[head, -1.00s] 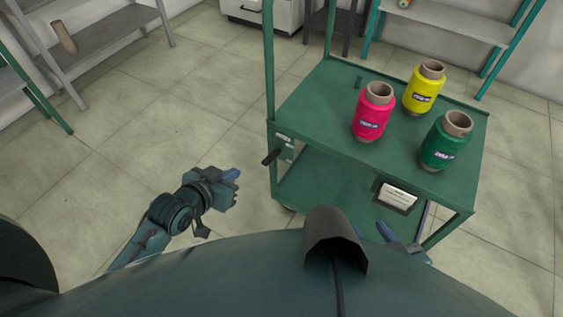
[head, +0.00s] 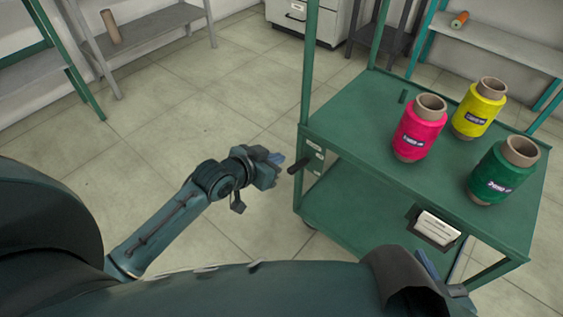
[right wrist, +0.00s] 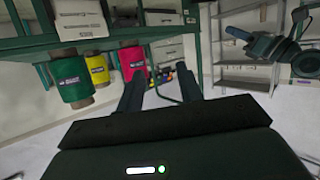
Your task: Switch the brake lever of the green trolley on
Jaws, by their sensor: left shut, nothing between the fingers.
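The green trolley (head: 365,171) stands at the right in the head view. Its brake lever (head: 298,166) is a short black handle that sticks out to the left from the trolley's near left corner post, beside small pale labels (head: 317,156). My left gripper (head: 275,158) is shut and empty, with its blue fingertips just left of the lever's end. A small gap seems to lie between them, but touching cannot be ruled out. My right gripper (right wrist: 158,92) shows its two dark fingers apart in the right wrist view, with nothing held between them.
Pink (head: 419,130), yellow (head: 479,110) and dark green (head: 503,172) thread spools stand on the trolley's top. Grey shelves (head: 150,28) and a white drawer cabinet (head: 305,22) stand at the back. The tiled floor left of the trolley is clear.

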